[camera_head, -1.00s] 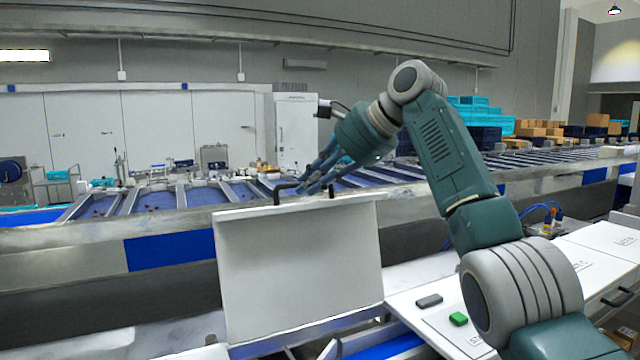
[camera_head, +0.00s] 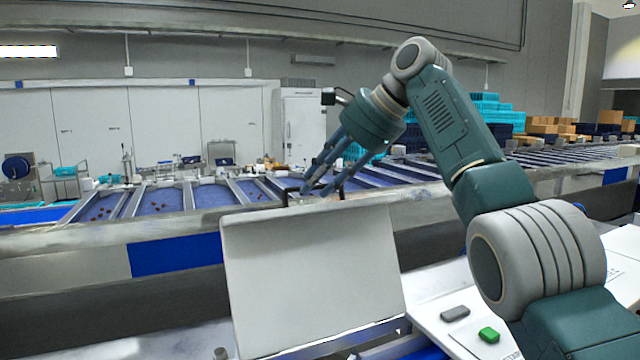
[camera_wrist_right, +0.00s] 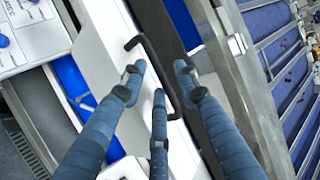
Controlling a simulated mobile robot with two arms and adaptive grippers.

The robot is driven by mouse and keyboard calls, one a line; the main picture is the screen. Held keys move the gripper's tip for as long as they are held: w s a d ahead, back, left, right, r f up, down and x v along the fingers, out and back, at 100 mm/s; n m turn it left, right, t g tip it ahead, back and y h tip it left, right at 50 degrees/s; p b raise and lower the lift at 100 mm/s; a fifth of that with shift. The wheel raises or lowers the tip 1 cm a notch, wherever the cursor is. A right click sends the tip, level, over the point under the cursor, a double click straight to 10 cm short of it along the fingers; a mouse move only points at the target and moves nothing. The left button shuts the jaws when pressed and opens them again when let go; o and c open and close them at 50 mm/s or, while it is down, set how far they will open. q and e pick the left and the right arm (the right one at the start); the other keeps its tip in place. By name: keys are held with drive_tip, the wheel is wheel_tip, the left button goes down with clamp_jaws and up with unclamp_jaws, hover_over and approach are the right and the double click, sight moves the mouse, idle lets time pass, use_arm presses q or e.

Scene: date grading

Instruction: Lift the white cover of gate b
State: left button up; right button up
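The white cover (camera_head: 315,280) of a gate stands raised and steep in the middle of the head view, its broad face toward me. Its black bar handle (camera_head: 286,192) is at the top edge, partly hidden by my fingers. My right gripper (camera_head: 318,189) is at that handle, reaching over the top edge from the right. In the right wrist view, the handle (camera_wrist_right: 160,62) runs between the spread fingers of the gripper (camera_wrist_right: 158,78), with gaps beside it, so the gripper looks open around it. My left gripper is not in view.
A grey button (camera_head: 455,313) and a green button (camera_head: 489,334) sit on a white panel at the lower right, under my right arm. Behind the cover runs a metal rail with a blue panel (camera_head: 175,254), then blue sorting lanes (camera_head: 100,206).

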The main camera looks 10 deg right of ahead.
drive_tip(key=shift+s+r, duration=0.2)
drive_tip(key=shift+d+f, duration=0.15)
drive_tip(key=shift+d, duration=0.2)
drive_tip(key=v, duration=0.7)
drive_tip(key=shift+r, duration=0.25)
